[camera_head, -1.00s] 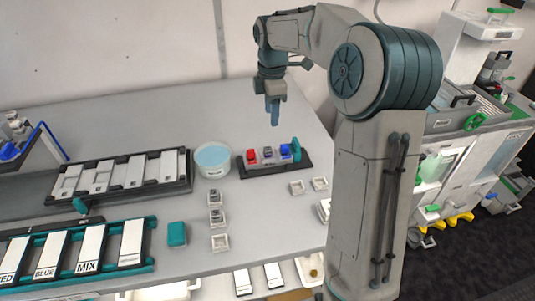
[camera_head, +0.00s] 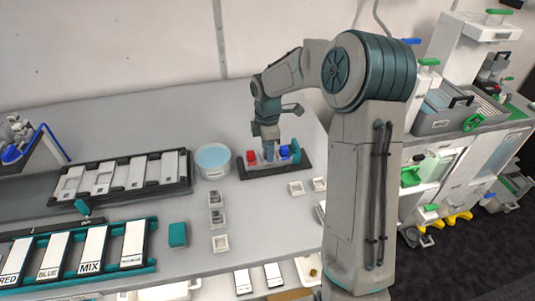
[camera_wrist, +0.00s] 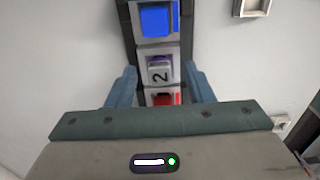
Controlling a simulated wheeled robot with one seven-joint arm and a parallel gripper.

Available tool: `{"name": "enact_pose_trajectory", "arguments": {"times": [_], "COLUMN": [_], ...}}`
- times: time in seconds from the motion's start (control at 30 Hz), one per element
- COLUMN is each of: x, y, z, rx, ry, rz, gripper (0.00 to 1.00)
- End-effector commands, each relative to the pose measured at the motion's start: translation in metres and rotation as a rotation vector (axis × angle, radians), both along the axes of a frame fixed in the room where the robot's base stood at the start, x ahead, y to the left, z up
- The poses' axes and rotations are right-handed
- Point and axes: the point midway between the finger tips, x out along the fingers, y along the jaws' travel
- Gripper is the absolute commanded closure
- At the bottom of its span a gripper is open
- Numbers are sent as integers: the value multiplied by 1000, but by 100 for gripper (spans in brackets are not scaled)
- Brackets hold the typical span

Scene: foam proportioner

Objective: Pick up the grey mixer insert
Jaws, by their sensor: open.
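A grey insert marked 2 (camera_wrist: 159,72) sits in the middle place of a dark holder (camera_head: 276,171), between a blue insert (camera_wrist: 157,19) and a red insert (camera_wrist: 162,98). In the head view the blue insert (camera_head: 285,152) is to the right and the red insert (camera_head: 251,157) to the left. My gripper (camera_wrist: 160,82) is open, pointing down over the holder, with one finger to each side of the grey insert's row. In the head view my gripper (camera_head: 269,153) mostly hides the grey insert. I cannot tell whether the fingers touch it.
A bowl of light blue liquid (camera_head: 213,158) stands left of the holder. Small square trays (camera_head: 297,188) lie in front of it. A black rack with white plates (camera_head: 120,178) is farther left, and a teal block (camera_head: 178,235) is at the front.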

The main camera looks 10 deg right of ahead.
Motion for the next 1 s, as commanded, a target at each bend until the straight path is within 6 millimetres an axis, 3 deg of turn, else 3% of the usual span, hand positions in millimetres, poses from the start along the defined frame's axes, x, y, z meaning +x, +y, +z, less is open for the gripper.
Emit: {"name": "enact_pose_trajectory", "arguments": {"times": [0.17, 0.3, 0.33, 0.77, 1.0], "x": [0, 0, 0, 1, 1], "y": [0, 0, 0, 0, 0], "z": [0, 0, 0, 7, 43], "rx": [0, 0, 0, 0, -1], "ry": [0, 0, 0, -2, -5], "rz": [0, 0, 0, -1, -1], "gripper": [55, 94, 100, 100, 100]}}
